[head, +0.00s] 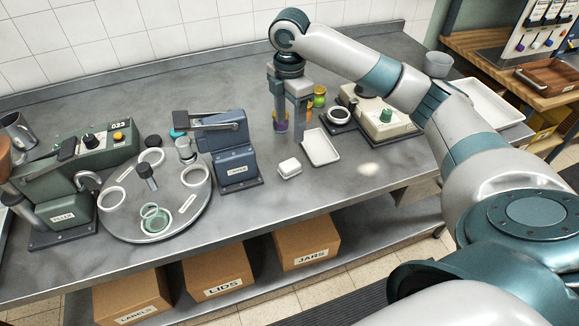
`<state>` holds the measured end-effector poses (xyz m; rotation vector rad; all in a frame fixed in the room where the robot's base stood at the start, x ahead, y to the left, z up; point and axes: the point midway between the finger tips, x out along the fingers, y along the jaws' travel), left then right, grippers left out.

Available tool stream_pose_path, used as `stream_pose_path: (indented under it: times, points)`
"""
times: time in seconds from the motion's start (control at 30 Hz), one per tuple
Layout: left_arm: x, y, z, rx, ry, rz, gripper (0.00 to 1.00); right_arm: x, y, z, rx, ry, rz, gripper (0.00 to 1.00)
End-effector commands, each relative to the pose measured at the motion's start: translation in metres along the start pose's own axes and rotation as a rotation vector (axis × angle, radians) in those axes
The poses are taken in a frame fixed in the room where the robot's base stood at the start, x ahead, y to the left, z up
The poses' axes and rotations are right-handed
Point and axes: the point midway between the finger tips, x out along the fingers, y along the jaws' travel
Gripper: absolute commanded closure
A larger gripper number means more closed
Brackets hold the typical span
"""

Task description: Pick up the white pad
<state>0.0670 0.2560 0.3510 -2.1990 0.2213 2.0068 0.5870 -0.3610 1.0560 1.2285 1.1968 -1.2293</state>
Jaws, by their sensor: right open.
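A small pale white patch (369,169), which looks like the white pad, lies flat on the steel counter, right of a shallow white tray (321,148). Its edges are soft, and I cannot make out its thickness. My right gripper (290,132) points down, open, behind and left of the tray and well apart from the patch. Coloured jars show at and behind its fingers; I see nothing clearly held. My left gripper is not in view.
A small white box (289,167) sits left of the tray. A blue-grey press (235,150) and a round turntable (155,222) stand further left. The counter's front strip is clear.

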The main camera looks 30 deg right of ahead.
Motion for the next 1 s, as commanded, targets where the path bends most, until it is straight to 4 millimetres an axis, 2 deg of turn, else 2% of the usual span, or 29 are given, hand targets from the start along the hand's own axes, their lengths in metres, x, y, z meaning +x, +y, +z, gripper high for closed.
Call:
stream_pose_path:
  times: [0.4,0.53,0.7,1.0]
  points:
    - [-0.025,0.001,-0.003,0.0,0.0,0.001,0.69,0.072,-0.002,0.0,0.001,-0.001,-0.005,0.42]
    - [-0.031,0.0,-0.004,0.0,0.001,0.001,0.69,0.09,-0.001,0.0,0.0,0.0,-0.003,0.42]
    - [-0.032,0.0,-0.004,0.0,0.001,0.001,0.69,0.102,0.0,0.0,0.0,0.0,-0.001,0.42]
    - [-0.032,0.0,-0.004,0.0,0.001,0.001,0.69,0.103,0.0,0.0,-0.001,0.0,0.0,0.42]
